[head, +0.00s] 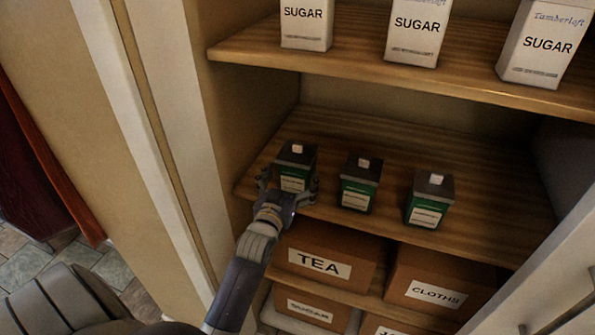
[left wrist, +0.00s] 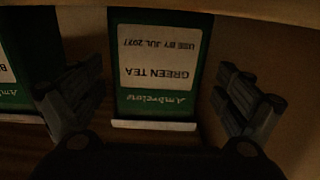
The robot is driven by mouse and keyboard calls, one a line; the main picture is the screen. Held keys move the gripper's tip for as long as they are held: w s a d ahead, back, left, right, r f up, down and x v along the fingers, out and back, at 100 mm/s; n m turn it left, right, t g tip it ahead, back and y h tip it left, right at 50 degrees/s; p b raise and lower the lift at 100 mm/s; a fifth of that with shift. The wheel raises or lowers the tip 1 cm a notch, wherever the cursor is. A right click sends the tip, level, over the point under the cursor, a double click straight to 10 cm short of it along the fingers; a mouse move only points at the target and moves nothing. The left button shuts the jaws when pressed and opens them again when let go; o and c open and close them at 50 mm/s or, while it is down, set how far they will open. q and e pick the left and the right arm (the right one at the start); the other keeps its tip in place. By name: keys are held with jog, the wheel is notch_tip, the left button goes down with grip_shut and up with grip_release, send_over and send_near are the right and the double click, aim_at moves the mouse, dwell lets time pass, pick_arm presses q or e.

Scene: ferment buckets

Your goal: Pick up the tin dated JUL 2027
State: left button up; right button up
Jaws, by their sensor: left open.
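Three dark-lidded green tins stand in a row on the middle shelf. The leftmost tin (head: 292,183) has a white label, and in the left wrist view this tin (left wrist: 160,97) reads upside down GREEN TEA, USE BY JUL 2027. My left gripper (head: 288,186) is open in front of the leftmost tin, one finger on each side. The left wrist view shows the open fingers apart from the tin's sides. The middle tin (head: 358,190) and right tin (head: 428,205) have labels too small to read. My right gripper is not in view.
The neighbouring tin (left wrist: 20,70) shows partly in the left wrist view. Above is a shelf (head: 350,62) with SUGAR packs (head: 415,30). Below are boxes marked TEA (head: 330,240) and CLOTHS (head: 440,270). The cupboard's side wall (head: 240,130) is close left of the leftmost tin.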

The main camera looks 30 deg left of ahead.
pick_arm(q)
jog(key=shift+p+x, duration=0.4)
jog(key=shift+x, duration=1.6)
jog(key=shift+d+f, duration=0.1)
jog(key=shift+d, duration=0.05)
jog(key=c, duration=1.3)
